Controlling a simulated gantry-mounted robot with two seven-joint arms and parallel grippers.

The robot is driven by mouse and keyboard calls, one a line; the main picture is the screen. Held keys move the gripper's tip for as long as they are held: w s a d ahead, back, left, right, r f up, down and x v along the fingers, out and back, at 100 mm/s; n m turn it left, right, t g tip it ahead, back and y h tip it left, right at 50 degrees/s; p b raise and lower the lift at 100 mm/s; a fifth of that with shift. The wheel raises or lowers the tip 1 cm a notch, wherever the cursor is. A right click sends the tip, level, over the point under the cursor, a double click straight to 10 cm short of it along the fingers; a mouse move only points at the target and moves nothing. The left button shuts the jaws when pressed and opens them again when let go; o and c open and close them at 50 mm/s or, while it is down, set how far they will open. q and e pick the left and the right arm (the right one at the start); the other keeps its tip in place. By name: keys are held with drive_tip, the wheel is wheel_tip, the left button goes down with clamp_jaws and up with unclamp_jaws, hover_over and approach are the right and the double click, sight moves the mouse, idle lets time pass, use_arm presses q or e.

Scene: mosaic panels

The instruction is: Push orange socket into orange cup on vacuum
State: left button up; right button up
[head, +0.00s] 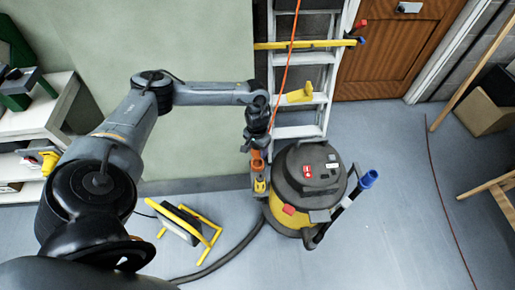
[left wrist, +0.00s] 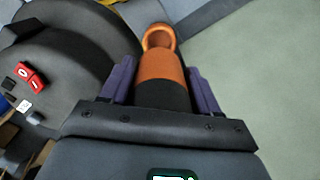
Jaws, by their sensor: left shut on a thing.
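My left gripper (head: 258,148) points down at the left side of the vacuum (head: 325,160). In the left wrist view, its two purple fingers (left wrist: 160,82) are shut on the orange socket (left wrist: 162,67), which has a black rear part between them. An orange ring-like opening, seemingly the orange cup (left wrist: 159,34), shows just beyond the socket's front end. The two overlap in this view, and I cannot tell whether the socket is inside the cup or only in front of it. In the head view, the orange socket (head: 257,160) is small below the gripper. My right gripper is out of view.
The vacuum's dark lid also shows in the left wrist view (left wrist: 85,55), close beside the gripper. A stepladder (head: 300,100) stands behind. A black hose (head: 235,250) and a yellow-framed floor item (head: 185,222) lie left of the vacuum. Floor on the right is mostly clear.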

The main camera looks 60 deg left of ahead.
use_arm(q)
drive_tip(key=shift+r+p, duration=0.2)
drive_tip(key=shift+p, duration=0.55)
wheel_tip(320, 180, down, 3)
drive_tip(key=shift+r+b, duration=0.2)
drive_tip(key=shift+b, duration=0.3)
drive_tip(key=shift+f+b, duration=0.35)
drive_tip(key=shift+f, duration=0.95)
drive_tip(key=shift+r+p, duration=0.1)
drive_tip(key=shift+p, duration=0.45)
drive_tip(key=shift+p, duration=0.5)
